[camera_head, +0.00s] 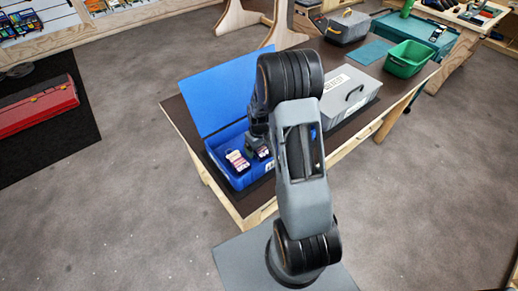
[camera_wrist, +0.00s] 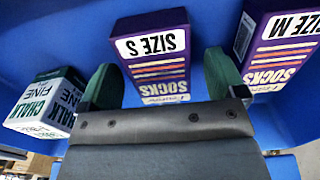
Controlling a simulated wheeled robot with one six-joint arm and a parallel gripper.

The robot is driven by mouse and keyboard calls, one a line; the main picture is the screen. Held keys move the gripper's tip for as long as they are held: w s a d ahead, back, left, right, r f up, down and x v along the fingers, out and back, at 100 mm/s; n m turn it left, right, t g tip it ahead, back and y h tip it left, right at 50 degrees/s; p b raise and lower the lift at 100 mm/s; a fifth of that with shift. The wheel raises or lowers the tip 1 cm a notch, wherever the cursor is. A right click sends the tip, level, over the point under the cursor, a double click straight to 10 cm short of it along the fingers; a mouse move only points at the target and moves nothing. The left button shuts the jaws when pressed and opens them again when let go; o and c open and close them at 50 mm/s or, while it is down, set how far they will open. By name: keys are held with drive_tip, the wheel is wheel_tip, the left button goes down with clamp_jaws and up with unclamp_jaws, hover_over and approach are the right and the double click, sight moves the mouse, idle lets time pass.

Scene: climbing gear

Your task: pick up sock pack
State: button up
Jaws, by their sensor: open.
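In the wrist view, a purple sock pack marked SIZE S (camera_wrist: 157,50) stands between the two green fingers of my open gripper (camera_wrist: 162,75). The left finger looks close to its side, with a gap at the right; I cannot tell if they touch. A second sock pack marked SIZE M (camera_wrist: 278,45) is to the right, outside the fingers. In the head view, my gripper (camera_head: 258,142) is low over the open blue box (camera_head: 238,183), where two small packs show, one at the left (camera_head: 238,161) and one under the gripper. My arm hides part of the box.
A white and green chalk box (camera_wrist: 45,103) is left of the fingers in the wrist view. The blue lid (camera_head: 215,92) stands open behind. A closed grey case (camera_head: 350,95) and a green bin (camera_head: 407,58) are on the dark table to the right.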

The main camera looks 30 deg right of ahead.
drive_tip(key=shift+f, duration=0.35)
drive_tip(key=c, duration=1)
